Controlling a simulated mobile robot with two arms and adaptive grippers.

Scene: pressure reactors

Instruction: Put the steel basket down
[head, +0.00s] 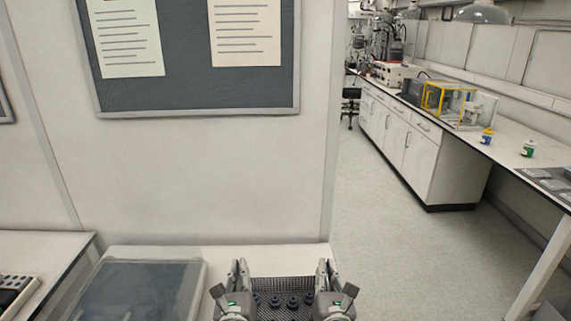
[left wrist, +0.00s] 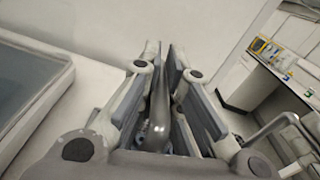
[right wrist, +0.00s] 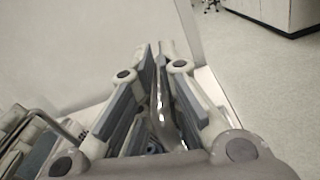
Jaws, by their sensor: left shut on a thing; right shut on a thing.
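The steel basket (head: 287,283) is a dark mesh basket with several dark blue-capped items inside, low in the head view. It is between my two grippers. My left gripper (head: 239,272) is at its left side and my right gripper (head: 324,272) at its right side. In the left wrist view the left fingers (left wrist: 165,85) are closed around a shiny metal handle (left wrist: 158,125). In the right wrist view the right fingers (right wrist: 158,75) are closed around a similar metal handle (right wrist: 160,120). Whether the basket's underside touches the white bench (head: 225,256) is hidden.
A flat tray-like box with a grey glassy top (head: 140,290) lies left of the basket. A wall with a notice board (head: 190,100) rises behind the bench. Open floor (head: 400,230) is to the right, with a long side bench (head: 440,140) beyond.

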